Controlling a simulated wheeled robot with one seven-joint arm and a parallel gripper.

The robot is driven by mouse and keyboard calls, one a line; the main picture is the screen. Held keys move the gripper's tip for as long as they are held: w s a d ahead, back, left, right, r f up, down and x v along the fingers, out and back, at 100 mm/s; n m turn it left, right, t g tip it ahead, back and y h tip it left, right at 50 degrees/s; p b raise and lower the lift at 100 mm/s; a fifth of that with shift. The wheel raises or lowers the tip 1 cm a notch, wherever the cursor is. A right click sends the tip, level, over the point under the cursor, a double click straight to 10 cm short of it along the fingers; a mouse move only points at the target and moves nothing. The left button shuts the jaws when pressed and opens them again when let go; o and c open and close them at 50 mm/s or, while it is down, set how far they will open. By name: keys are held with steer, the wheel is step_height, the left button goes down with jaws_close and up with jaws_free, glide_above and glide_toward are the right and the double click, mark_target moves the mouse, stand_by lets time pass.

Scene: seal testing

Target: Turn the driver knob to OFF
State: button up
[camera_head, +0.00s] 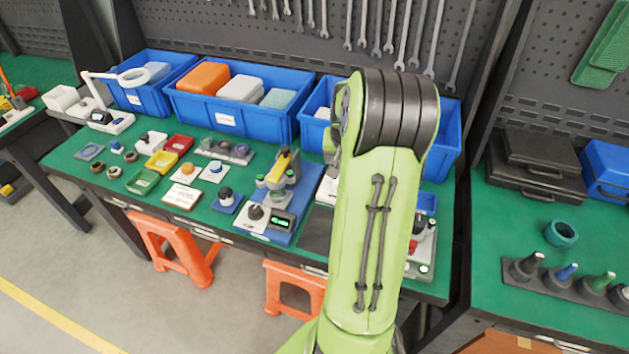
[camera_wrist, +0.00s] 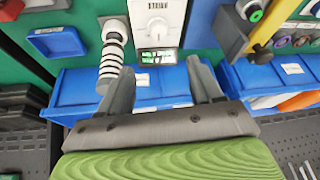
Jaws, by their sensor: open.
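In the wrist view a white panel carries a round white knob (camera_wrist: 157,27) with a small mark on it, likely the driver knob; its labels are too small to read. A lit green display (camera_wrist: 157,57) sits below the knob. My gripper (camera_wrist: 160,68) is open and empty, its two dark fingers apart on either side of the display, with the knob beyond the tips. I see no contact. In the head view my green arm hides most of this white unit (camera_head: 328,190) and the gripper.
A black-and-white banded cylinder (camera_wrist: 112,50) stands close beside the left finger in the wrist view. Blue bins (camera_head: 235,118) line the back.

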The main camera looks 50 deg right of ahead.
steer(key=b+x, duration=0.1)
steer(key=x, duration=1.4)
steer(key=shift+s+f+b, duration=0.1)
steer(key=shift+f+b, duration=0.25)
steer(key=shift+b, duration=0.05)
steer(key=shift+c, duration=0.4)
steer(key=c, duration=1)
